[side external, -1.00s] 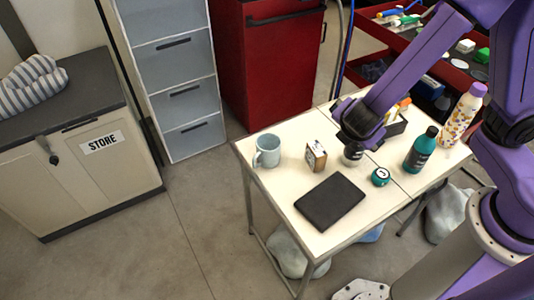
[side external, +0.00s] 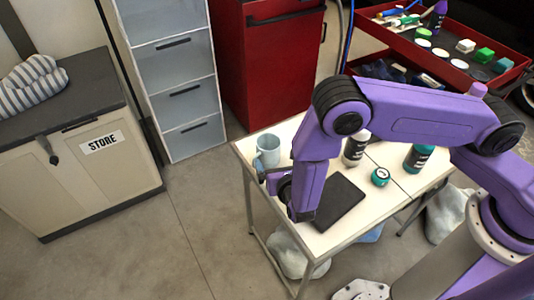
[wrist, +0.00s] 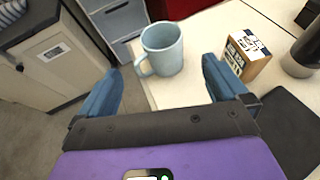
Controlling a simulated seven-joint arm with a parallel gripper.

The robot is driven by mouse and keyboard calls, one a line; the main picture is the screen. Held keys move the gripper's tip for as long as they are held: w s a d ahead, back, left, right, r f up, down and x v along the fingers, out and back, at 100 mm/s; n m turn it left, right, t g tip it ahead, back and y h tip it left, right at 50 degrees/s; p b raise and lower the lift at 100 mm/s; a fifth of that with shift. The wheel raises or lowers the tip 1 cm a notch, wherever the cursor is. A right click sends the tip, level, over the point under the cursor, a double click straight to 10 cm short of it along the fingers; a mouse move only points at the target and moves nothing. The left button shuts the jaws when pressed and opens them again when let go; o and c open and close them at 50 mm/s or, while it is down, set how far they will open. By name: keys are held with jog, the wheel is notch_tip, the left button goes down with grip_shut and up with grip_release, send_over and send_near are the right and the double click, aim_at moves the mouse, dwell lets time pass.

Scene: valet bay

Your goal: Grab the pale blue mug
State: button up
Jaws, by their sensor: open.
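The pale blue mug (side external: 268,150) stands upright at the far left corner of the cream table. In the wrist view the mug (wrist: 162,49) is ahead of my gripper, with its handle toward the lower left. My gripper (wrist: 163,75) is open, its two blue fingers apart with nothing between them. The mug lies beyond the fingertips, roughly in line with the gap. In the side view my gripper (side external: 262,174) is low by the table's left edge, just on the near side of the mug, and my arm partly hides it.
A small cardboard box (wrist: 246,54) stands right of the mug, close to the right finger. A black flat case (side external: 338,203) lies on the table (side external: 318,243). A dark bottle (side external: 356,148), a teal bottle (side external: 417,158) and a teal round tin (side external: 380,177) stand further right.

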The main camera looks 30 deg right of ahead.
aim_at(266, 138)
jog(key=x, duration=1.5)
jog(key=shift+w+d+f, duration=0.15)
jog(key=shift+w+f, duration=0.05)
jog(key=shift+f, duration=0.1)
jog(key=c, duration=1)
jog(key=shift+c, duration=0.2)
jog(key=shift+r, duration=0.1)
